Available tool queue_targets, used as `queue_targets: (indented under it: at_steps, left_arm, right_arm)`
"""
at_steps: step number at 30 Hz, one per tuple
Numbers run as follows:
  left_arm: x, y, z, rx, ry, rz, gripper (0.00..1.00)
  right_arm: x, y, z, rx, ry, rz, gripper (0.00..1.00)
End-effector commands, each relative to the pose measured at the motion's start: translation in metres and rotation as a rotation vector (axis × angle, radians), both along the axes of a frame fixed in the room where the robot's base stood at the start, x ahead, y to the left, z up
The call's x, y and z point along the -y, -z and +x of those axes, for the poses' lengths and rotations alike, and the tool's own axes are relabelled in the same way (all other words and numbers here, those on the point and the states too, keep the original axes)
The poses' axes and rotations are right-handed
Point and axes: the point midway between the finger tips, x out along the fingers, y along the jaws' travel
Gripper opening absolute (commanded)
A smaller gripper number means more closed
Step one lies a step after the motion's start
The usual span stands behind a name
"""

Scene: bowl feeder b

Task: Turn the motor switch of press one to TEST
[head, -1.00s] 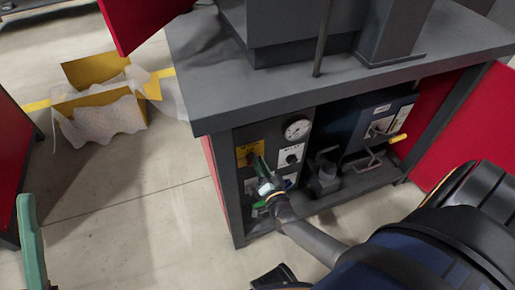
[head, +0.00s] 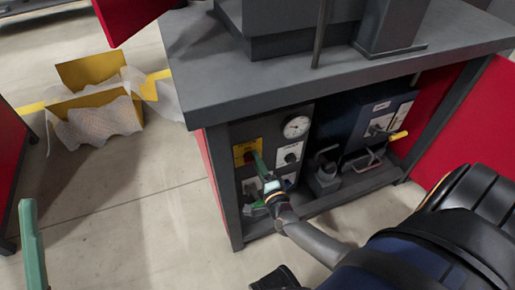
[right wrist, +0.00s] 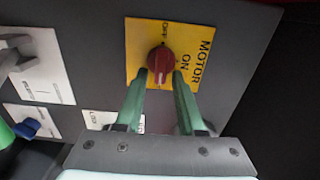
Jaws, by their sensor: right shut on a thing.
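The motor switch is a red knob (right wrist: 160,62) on a yellow plate (right wrist: 142,38) marked MOTOR, ON and OFF in the right wrist view. I see no TEST label, and I cannot tell the knob's exact setting. In the head view the yellow plate (head: 243,150) is at the upper left of the cabinet's panel. My right gripper (right wrist: 161,76) has one green finger on each side of the knob and is shut on it. It also shows in the head view (head: 257,160). A green piece (head: 31,245) at the left edge looks like my left gripper's finger; its opening is hidden.
A pressure gauge (head: 296,127) and a second switch (head: 290,153) are beside the plate. A blue unit with a yellow-handled lever (head: 398,135) stands farther right in the cabinet. The grey tabletop (head: 280,85) overhangs the panel. A yellow box (head: 95,105) is on the floor.

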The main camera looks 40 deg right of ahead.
Motion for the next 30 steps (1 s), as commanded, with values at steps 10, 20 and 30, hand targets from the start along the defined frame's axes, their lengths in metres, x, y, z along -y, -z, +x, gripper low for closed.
queue_targets:
  at_steps: [10, 20, 30]
  left_arm:
    - [0.0005, 0.0016, 0.0002, -0.001, 0.0, 0.003, 0.5]
    - [0.0009, 0.002, -0.0002, -0.001, 0.003, 0.006, 0.5]
    - [0.0013, 0.0025, -0.0006, -0.001, 0.005, 0.011, 0.5]
  right_arm:
    - [-0.001, -0.0002, 0.001, 0.007, -0.003, 0.027, 0.0]
    - [-0.0011, -0.0003, 0.0009, 0.006, -0.003, 0.026, 0.47]
    - [-0.0011, 0.0002, 0.0003, 0.006, -0.001, 0.025, 0.47]
